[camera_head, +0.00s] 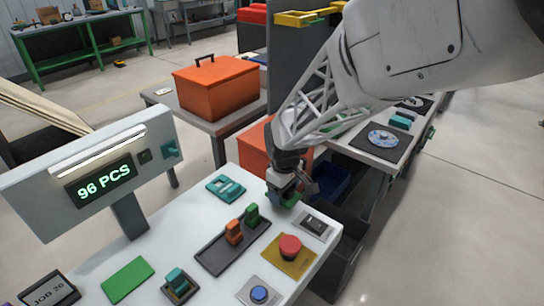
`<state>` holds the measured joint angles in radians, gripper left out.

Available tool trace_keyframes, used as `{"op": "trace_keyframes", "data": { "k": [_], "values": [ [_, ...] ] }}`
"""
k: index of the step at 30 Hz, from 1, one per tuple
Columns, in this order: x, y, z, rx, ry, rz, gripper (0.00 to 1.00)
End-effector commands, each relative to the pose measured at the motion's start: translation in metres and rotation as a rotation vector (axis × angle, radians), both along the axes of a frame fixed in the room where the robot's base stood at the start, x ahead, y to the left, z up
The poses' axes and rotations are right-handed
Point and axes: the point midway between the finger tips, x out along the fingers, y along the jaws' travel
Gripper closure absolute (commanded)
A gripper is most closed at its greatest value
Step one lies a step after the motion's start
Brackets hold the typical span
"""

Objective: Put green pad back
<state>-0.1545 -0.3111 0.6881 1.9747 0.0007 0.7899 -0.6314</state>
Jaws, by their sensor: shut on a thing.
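My gripper (288,195) is at the back right corner of the white panel, pointing down. It is shut on a small green thing (291,199), mostly hidden by the fingers. I cannot tell its full shape or whether it touches the panel. A flat green rectangle (127,280) lies on the front left of the panel. A dark tray (212,258) in the middle bears an orange block (234,232) and a green block (252,214) standing upright.
A switch plate (314,224), a red button on a yellow base (290,247), a blue button (259,294) and a teal part (226,188) surround the tray. A display reading "96 PCS" (104,180) stands at left. An orange toolbox (217,87) is behind.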

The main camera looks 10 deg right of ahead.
Motion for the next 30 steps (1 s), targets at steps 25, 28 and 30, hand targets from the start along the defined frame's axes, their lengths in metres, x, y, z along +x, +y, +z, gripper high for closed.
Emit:
{"op": "trace_keyframes", "data": {
  "k": [25, 28, 30],
  "values": [
    [0.0, 0.0, -0.032, 0.0, 0.0, 0.0, 0.17],
    [0.0, 0.0, -0.032, 0.0, 0.0, 0.0, 0.05],
    [0.0, 0.0, -0.032, 0.0, 0.0, 0.0, 0.05]
  ]
}}
